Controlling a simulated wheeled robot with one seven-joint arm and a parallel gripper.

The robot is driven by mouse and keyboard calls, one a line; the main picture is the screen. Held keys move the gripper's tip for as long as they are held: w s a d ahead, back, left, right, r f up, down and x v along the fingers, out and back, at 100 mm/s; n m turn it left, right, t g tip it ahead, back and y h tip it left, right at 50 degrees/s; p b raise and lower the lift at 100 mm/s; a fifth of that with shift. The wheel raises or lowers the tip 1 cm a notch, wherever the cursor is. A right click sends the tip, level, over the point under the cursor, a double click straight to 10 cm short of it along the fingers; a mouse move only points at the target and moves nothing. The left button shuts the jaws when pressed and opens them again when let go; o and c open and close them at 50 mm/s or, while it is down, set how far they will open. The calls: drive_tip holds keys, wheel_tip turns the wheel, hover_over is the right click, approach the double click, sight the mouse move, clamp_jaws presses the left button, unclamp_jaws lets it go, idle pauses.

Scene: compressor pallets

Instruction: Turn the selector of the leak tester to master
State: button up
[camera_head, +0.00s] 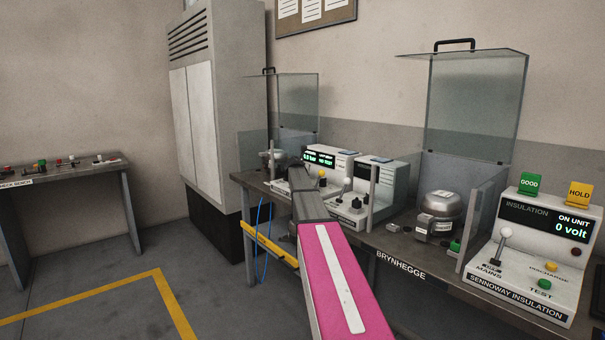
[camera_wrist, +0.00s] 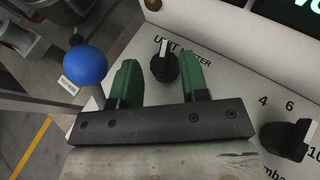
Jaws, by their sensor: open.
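The leak tester (camera_head: 335,155) is a white sloped box with a lit green display on the bench. In the wrist view its black selector knob (camera_wrist: 164,69) carries a white pointer directed up at the printed word UNIT. The word MASTER beside it is partly covered by the knob and a finger. My gripper (camera_wrist: 160,64) is open, with one green finger left of the knob and the other right of it. I cannot tell whether the fingertips reach down around the knob. In the head view my arm hides the gripper and the selector.
A second black knob (camera_wrist: 284,140) with a number scale lies right of my gripper. A blue ball handle (camera_wrist: 85,66) stands close on its left. The insulation tester (camera_head: 530,255) and a compressor (camera_head: 440,207) stand further right on the bench.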

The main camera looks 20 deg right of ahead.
drive_tip(key=v, duration=0.9)
drive_tip(key=shift+s+a+r, duration=0.1)
drive_tip(key=shift+s+a, duration=0.05)
drive_tip(key=shift+s, duration=0.05)
